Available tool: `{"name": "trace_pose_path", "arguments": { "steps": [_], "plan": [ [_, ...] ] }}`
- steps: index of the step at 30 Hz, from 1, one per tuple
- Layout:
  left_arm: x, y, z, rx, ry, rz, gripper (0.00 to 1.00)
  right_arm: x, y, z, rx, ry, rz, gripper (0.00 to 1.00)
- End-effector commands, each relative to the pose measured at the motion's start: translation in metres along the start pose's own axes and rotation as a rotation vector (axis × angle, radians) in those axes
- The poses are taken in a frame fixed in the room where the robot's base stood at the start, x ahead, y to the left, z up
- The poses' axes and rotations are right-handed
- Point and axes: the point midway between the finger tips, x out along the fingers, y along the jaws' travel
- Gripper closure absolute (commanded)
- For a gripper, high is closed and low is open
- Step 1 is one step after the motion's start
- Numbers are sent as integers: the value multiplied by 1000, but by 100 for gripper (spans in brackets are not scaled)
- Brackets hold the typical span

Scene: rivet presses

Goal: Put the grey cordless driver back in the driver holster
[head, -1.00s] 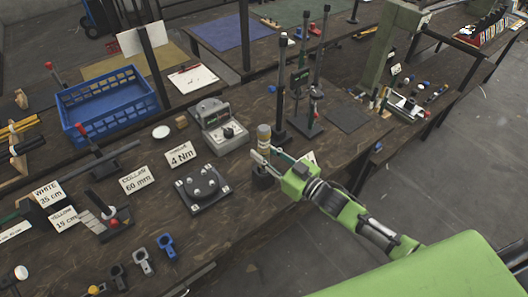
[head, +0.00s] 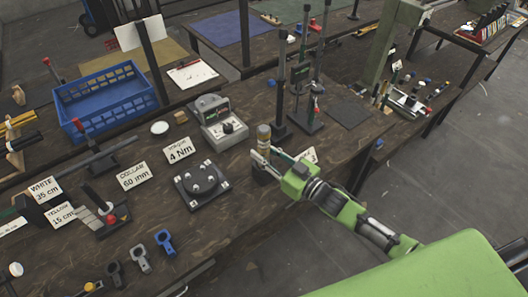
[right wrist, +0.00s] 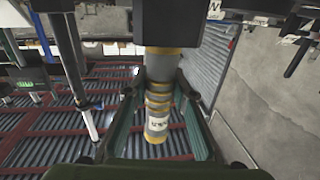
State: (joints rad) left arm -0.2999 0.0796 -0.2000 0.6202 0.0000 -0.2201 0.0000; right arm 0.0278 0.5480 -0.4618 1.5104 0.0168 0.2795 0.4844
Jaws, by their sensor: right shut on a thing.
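The grey cordless driver (head: 263,134), with yellow bands, stands about upright between the fingers of my right gripper (head: 268,156), which is shut on it. In the right wrist view, the driver (right wrist: 158,112) lies between the two fingers, with a white label on its body. A dark block (head: 262,174) shows directly below the gripper in the head view. I cannot tell whether it is the holster or the driver's lower part, nor whether the driver touches a holster. My left gripper is not in view.
A round dark fixture (head: 202,184) and a grey torque tester (head: 218,121) stand left of the gripper. Black posts (head: 282,85) rise behind it. A blue crate (head: 108,100) is farther left.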

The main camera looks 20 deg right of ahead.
Motion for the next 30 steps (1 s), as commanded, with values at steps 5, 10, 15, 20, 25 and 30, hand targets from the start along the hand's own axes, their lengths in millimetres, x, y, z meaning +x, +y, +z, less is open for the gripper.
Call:
{"name": "trace_pose_path", "arguments": {
  "steps": [5, 10, 15, 20, 25, 30],
  "plan": [
    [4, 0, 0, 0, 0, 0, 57, 1, 0, 2, 0, 7, -1, 100],
    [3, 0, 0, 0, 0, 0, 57, 1, 0, 2, 0, 5, -1, 57],
    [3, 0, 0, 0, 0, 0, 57, 0, 0, 3, 0, 3, -1, 57],
    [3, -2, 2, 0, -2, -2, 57, -4, 0, 6, 1, -4, 1, 57],
    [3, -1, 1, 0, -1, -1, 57, -25, 0, 6, 0, -4, 0, 57],
    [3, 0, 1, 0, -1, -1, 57, -59, 0, 6, 0, -3, 0, 57]
  ]
}}
